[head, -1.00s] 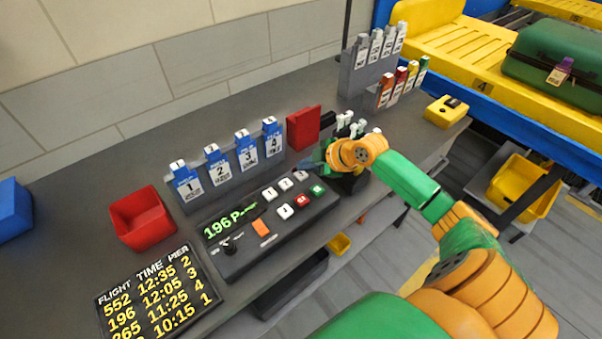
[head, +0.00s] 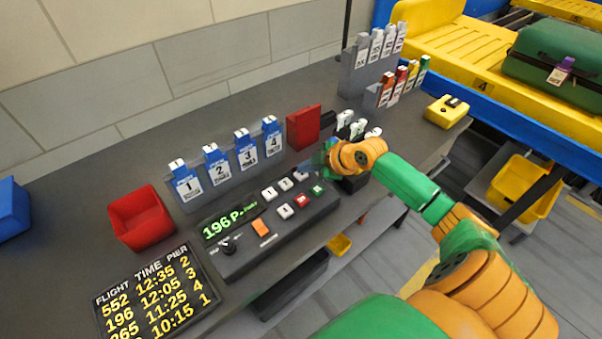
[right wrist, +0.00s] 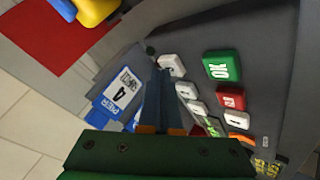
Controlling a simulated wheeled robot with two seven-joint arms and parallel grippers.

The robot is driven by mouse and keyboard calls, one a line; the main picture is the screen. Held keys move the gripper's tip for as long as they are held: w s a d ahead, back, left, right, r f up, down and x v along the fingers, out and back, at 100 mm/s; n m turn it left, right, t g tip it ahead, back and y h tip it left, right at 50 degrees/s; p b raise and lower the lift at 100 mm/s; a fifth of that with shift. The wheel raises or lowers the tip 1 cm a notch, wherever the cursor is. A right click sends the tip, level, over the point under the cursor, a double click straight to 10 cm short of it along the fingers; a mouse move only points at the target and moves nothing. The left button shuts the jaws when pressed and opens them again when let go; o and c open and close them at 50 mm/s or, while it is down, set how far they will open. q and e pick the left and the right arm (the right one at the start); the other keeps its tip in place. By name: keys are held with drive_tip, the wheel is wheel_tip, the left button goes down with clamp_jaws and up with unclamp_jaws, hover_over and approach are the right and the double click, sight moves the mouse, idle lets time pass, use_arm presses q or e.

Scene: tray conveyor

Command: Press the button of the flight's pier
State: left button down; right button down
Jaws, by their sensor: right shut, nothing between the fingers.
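The grey console (head: 232,263) has a green display (head: 229,222) that reads "196 P" plus text too small to read. Its back row has three white buttons (head: 285,184); its front row has a white, a red (head: 301,200) and a green OK button (head: 317,190). The flight board (head: 158,292) lists 196, 12:05, pier 3. My right gripper (head: 310,167) is shut and empty at the back row's right end. In the right wrist view its fingers (right wrist: 160,72) are beside the end white button (right wrist: 171,65); contact cannot be told. My left gripper is out of view.
Blue pier tags 1 to 4 (head: 216,165) stand in a rack behind the console. A red bin (head: 140,218) is left, a red block (head: 303,128) behind. White-topped items (head: 350,125) stand beyond my gripper. A yellow conveyor (head: 470,60) holds a green suitcase (head: 560,60).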

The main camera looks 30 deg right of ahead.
sight(306, 175)
drive_tip(key=shift+f, duration=0.3)
drive_tip(key=shift+r, duration=0.15)
idle(0.4)
drive_tip(key=shift+r+p, duration=0.75)
wheel_tip(306, 175, up, 5)
drive_tip(key=p, duration=0.5)
drive_tip(key=shift+r, duration=0.15)
drive_tip(key=shift+f, duration=0.2)
